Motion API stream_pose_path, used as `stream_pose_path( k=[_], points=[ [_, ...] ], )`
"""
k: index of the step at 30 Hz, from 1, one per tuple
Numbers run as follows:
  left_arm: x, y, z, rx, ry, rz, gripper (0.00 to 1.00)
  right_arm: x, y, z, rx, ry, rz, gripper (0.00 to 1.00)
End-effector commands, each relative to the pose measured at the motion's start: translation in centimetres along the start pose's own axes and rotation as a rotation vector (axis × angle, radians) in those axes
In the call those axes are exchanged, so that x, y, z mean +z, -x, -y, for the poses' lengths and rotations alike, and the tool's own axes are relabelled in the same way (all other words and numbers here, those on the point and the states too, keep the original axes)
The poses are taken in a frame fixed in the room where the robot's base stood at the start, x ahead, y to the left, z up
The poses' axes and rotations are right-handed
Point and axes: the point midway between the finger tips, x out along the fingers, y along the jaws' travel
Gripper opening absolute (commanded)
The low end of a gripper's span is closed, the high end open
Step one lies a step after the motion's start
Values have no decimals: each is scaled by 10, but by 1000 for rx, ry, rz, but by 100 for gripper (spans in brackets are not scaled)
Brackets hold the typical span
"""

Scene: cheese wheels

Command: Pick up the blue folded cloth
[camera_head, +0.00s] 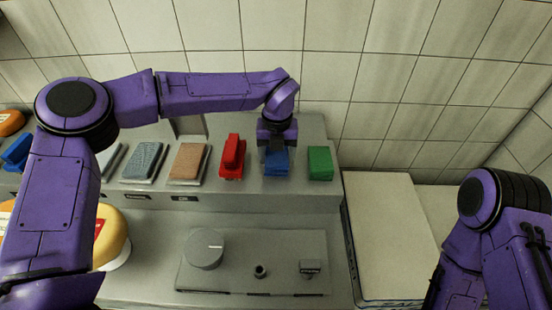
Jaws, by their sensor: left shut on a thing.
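The blue folded cloth (277,166) lies on the grey ledge between a red object and a green cloth. My left gripper (277,150) points down onto it from above and is shut on its upper part, hiding its top. The cloth seems to be still at ledge height; I cannot tell whether it touches the ledge. My right arm is at the right edge, and its gripper is out of view.
A red object (232,158) stands close left of the cloth and a green folded cloth (320,164) close right. Brown (188,163) and blue-grey (144,162) pads lie further left. A panel with a knob (205,248) is in front. A tiled wall stands behind.

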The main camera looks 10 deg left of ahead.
Motion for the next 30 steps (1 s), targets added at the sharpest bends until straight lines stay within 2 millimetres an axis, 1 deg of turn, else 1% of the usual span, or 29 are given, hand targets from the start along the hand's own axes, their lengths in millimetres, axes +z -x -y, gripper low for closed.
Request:
stream_pose_path(
  k=[3, 5, 10, 12, 15, 19, 24, 30],
  points=[
    [-1, 20, -1, -4, 1, 4, 40, 4, -9, 1, 0, 0, 0, 43],
    [-10, 31, -9, -5, 0, 5, 40, 7, -17, 2, 0, 0, 0, 43],
    [-40, 75, -32, -5, 0, 7, 40, 14, -35, 3, 0, 0, 0, 43],
    [-57, 82, -45, -4, 0, 4, 40, 18, -44, 4, 0, 0, 0, 43],
    [-77, 94, -60, -4, 0, 4, 40, 22, -52, 5, 0, 0, 0, 43],
    [-96, 106, -75, -3, 0, 3, 40, 24, -58, 5, 0, 0, 0, 43],
    [-109, 116, -85, -1, 0, 1, 40, 25, -61, 6, 0, 0, 0, 43],
    [-111, 118, -87, -1, -1, -1, 40, 25, -61, 6, 0, 0, 0, 43]
  ],
)
